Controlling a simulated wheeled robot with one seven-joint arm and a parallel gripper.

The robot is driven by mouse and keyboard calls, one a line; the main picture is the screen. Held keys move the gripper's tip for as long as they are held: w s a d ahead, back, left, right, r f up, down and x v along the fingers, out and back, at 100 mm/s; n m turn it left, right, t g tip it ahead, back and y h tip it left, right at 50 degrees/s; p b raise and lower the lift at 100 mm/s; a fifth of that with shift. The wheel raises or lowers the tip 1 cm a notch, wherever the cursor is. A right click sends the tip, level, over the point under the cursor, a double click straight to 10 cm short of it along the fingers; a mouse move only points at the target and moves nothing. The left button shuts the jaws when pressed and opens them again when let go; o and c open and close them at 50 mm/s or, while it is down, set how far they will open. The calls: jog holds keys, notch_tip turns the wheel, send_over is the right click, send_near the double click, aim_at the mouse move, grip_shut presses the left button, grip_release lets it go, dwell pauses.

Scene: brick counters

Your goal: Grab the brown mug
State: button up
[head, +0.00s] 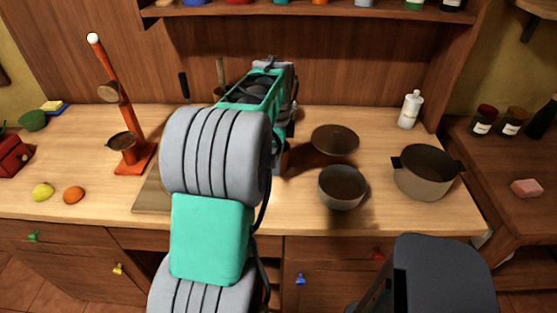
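I cannot make out a brown mug with a handle; one may be hidden behind my arm. A dark round bowl-like vessel (342,188) stands right of my arm near the counter's front, and no handle shows on it. My arm reaches over the counter in the middle of the head view and bends down at the back. Only a small grey part of what seems to be my gripper (281,156) shows below the wrist. Its fingers are hidden behind the arm, so I cannot see whether it holds anything.
A brown round lid or pan (335,139) and a two-handled pot (425,172) stand to the right, with a white bottle (410,109) behind. An orange stand (133,160), a lemon (42,192) and an orange (74,195) are left. A board (150,197) lies partly under my arm.

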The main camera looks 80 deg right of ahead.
jog(key=shift+f, duration=0.95)
grip_shut()
